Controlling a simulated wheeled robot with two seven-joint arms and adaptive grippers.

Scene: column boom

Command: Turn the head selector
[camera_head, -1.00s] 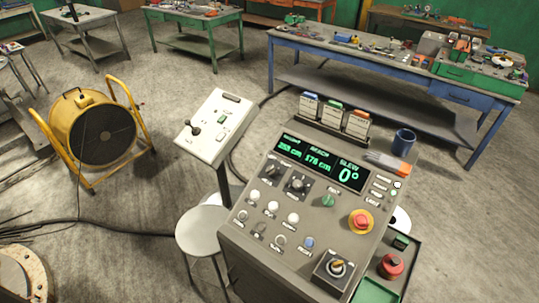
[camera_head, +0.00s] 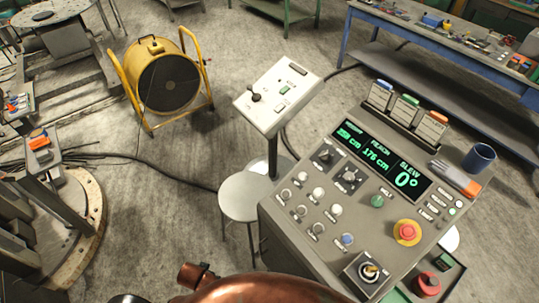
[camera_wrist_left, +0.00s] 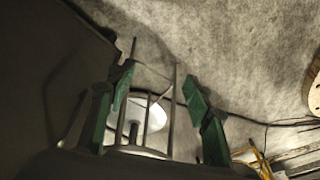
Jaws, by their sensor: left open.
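The grey console (camera_head: 290,212) stands right of centre in the head view, with a green display (camera_head: 382,158) reading 176 cm and 0°. Two dark rotary knobs sit on it below the display: an upper left knob (camera_head: 325,156) and a larger one on a square plate (camera_head: 348,178). Their labels are too small to read, so I cannot tell which is the head selector. My left gripper (camera_wrist_left: 158,78) shows in the left wrist view with its green fingers apart and nothing between them, above the floor and a round stool. My right gripper is not in view.
A red stop button (camera_head: 407,231), a joystick (camera_head: 369,271) and several small knobs share the panel. A blue mug (camera_head: 479,157) stands at its right edge. A pale control box (camera_head: 278,97), a white stool (camera_head: 250,197) and a yellow fan (camera_head: 168,82) stand to the left.

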